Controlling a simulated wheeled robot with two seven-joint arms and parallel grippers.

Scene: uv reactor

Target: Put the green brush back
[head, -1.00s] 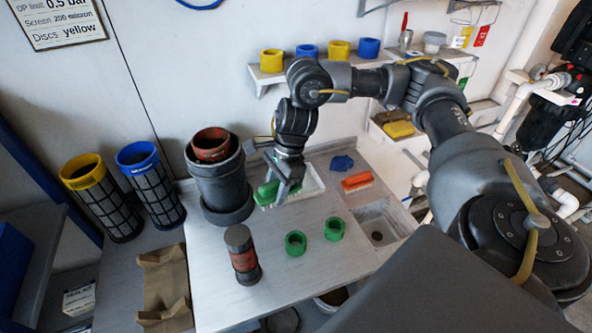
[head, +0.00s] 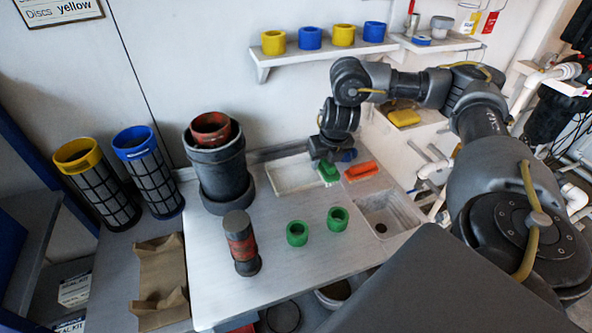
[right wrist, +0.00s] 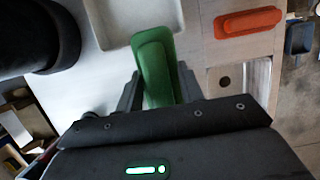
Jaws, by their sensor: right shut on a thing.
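The green brush (head: 328,173) is held in my right gripper (head: 326,165), low at the right end of the white tray (head: 293,178) in the head view. In the right wrist view the green brush (right wrist: 156,65) stands up between the two dark fingers of my right gripper (right wrist: 158,90), which are shut on it. I cannot tell whether the brush touches the surface below. An orange brush (head: 361,171) lies just right of it, and it also shows in the right wrist view (right wrist: 248,22). My left gripper is not in view.
A small sink (head: 392,212) lies to the right. Two green rings (head: 297,233) and a dark red-banded cylinder (head: 240,243) stand on the bench. A large grey pot (head: 218,172) stands left of the tray. A shelf with yellow and blue rings (head: 310,52) is above.

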